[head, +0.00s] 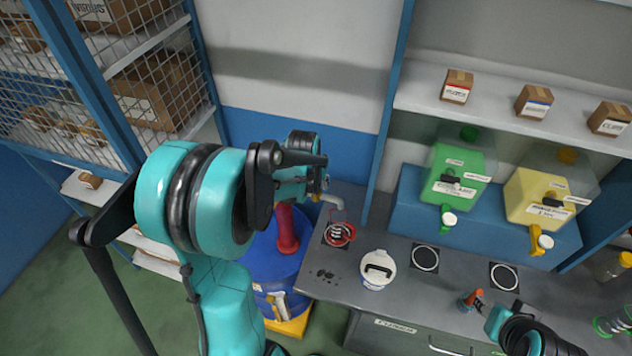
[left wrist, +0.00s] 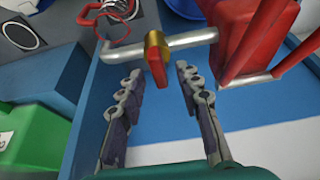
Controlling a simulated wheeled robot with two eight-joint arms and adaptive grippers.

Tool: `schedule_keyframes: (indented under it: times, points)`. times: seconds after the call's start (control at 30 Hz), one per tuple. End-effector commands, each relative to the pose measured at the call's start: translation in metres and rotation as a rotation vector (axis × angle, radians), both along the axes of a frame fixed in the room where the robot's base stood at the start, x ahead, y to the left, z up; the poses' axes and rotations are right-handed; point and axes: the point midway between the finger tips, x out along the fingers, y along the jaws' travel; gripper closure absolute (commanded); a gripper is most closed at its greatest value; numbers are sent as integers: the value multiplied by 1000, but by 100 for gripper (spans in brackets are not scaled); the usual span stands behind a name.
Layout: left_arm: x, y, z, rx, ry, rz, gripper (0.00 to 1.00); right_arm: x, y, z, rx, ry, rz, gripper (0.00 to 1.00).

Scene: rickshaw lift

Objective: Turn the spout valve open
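The spout valve shows in the left wrist view as a brass body with a red lever (left wrist: 157,60) on a silver spout pipe (left wrist: 190,40). The pipe joins a red pump (left wrist: 255,35), which also shows in the head view (head: 287,230) on a blue drum (head: 262,262). My left gripper (left wrist: 159,74) is open, its two dark fingers apart, with the lever in line with the gap between the fingertips. Contact cannot be told. In the head view my left arm partly hides this gripper. A teal part of my right arm shows at lower right; its fingers do not.
A grey bench (head: 325,262) holds a red wire coil (head: 339,234), a white lidded can (head: 377,269) and an orange-and-black item (head: 470,299). Green (head: 458,172) and yellow (head: 540,195) dispensers stand on a blue riser. A caged shelf (head: 150,90) is at left.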

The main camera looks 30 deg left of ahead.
Motion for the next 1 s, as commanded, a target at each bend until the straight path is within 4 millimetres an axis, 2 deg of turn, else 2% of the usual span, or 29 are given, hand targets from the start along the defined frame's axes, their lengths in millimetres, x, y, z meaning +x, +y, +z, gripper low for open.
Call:
schedule_keyframes:
  times: [0.33,0.37,0.4,0.5,1.0]
  points:
    - [2,0,-6,0,0,0,66,0,0,0,0,0,0,60]
    - [2,0,-6,0,0,0,68,0,0,0,0,0,0,60]
    - [2,0,-6,0,0,0,79,0,0,0,0,0,0,60]
    - [2,0,-6,0,0,0,100,0,0,0,0,0,0,60]
    - [2,-1,-7,1,0,71,100,0,0,-5,0,0,0,60]
